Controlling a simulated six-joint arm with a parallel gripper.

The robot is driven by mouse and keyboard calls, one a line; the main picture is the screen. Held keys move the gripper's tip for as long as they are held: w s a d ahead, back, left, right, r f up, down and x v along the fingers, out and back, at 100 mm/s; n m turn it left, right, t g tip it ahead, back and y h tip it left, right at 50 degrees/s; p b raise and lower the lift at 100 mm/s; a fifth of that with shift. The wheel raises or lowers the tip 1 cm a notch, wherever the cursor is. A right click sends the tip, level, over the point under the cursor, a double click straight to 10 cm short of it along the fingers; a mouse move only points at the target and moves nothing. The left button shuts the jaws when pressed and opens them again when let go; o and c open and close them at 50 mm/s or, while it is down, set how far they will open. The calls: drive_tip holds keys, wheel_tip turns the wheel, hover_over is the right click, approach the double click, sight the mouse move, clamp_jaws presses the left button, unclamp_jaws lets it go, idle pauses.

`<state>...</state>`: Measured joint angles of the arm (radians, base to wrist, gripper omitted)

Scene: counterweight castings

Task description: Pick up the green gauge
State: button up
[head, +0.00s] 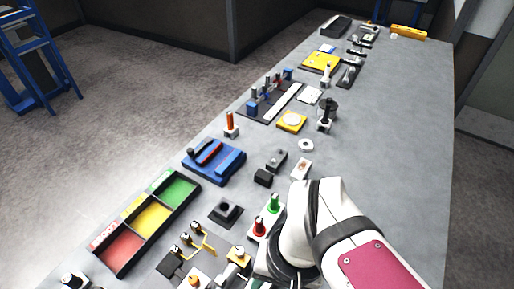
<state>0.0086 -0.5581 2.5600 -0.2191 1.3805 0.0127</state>
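A green gauge (274,203) stands upright on a pale base near the lower middle of the head view. A red gauge (259,227) of like shape stands just to its front left. My white arm comes in from the lower right and bends close beside the green gauge, on its right side. I cannot make out my gripper's fingers; they are hidden by the arm or out of the picture. Nothing is seen gripping the green gauge.
A tray with red, yellow and green compartments (147,196) lies at left, near the table edge. A black block with a hole (226,212), yellow hooks (205,243) and a blue fixture (214,162) are nearby. The table's right side (395,150) is clear.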

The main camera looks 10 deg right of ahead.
drive_tip(key=shift+o, duration=1)
drive_tip(key=n+h, duration=0.2)
drive_tip(key=n, duration=2)
hover_over(275, 196)
drive_tip(key=f, duration=0.1)
drive_tip(key=shift+n, duration=0.8)
wheel_tip(275, 196, down, 17)
drive_tip(key=shift+r, duration=0.1)
clamp_jaws()
